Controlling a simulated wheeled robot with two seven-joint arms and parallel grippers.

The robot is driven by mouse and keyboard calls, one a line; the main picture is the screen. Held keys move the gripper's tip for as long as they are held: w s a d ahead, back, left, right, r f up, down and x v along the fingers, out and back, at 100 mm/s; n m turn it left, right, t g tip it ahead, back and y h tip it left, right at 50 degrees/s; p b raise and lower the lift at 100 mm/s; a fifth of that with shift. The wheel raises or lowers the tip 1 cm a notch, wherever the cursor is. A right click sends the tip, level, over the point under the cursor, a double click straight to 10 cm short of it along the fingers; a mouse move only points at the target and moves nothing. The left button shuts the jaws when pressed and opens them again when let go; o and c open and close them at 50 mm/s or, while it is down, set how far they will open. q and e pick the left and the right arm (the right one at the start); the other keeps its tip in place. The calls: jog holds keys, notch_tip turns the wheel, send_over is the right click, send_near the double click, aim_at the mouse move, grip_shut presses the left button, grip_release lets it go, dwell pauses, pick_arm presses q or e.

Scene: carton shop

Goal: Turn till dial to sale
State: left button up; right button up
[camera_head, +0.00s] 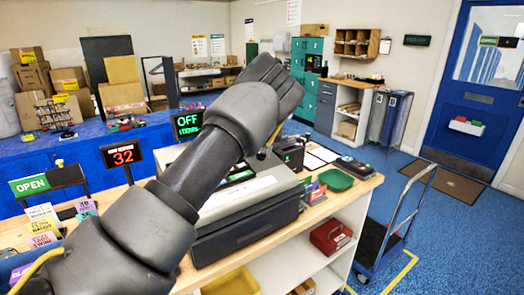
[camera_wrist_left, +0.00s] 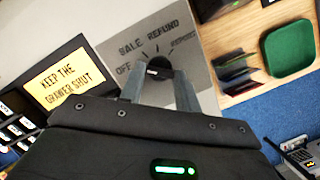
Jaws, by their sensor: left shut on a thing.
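The till (camera_head: 245,215) stands on the wooden counter, and its display (camera_head: 188,123) reads OFF above ITEMS. In the left wrist view the dial (camera_wrist_left: 159,67) is a small dark knob on the till's grey panel. OFF, SALE, REFUND and REPORT are printed around it. A pale mark on the knob faces the OFF side. My left gripper (camera_wrist_left: 158,82) is shut on the dial, with one finger on each side. In the head view my left arm hides the dial and the fingertips. My right gripper is not in view.
A green tray (camera_head: 335,180) and upright cards (camera_head: 312,193) stand on the counter right of the till. A sign (camera_wrist_left: 61,80) reads KEEP THE DRAWER SHUT. The red 32 display (camera_head: 122,155) stands left of the till. A hand truck (camera_head: 385,235) is beyond the counter's right end.

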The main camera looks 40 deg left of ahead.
pick_arm(q)
jog(key=m, duration=0.3)
jog(key=shift+a+r+h+p, duration=0.1)
jog(key=shift+h+p, duration=0.25)
jog(key=shift+h, duration=0.05)
jog(key=shift+m+p, duration=0.4)
jog(key=shift+m, duration=1.1)
jog(key=o, duration=1)
jog(key=b+v, duration=0.1)
jog(key=v, duration=0.4)
jog(key=b+v, duration=0.1)
jog(key=v, duration=0.4)
jog(key=shift+s+a+r, duration=0.15)
jog(key=shift+s+r, duration=0.05)
jog(key=shift+r, duration=0.15)
jog(key=shift+a, duration=0.1)
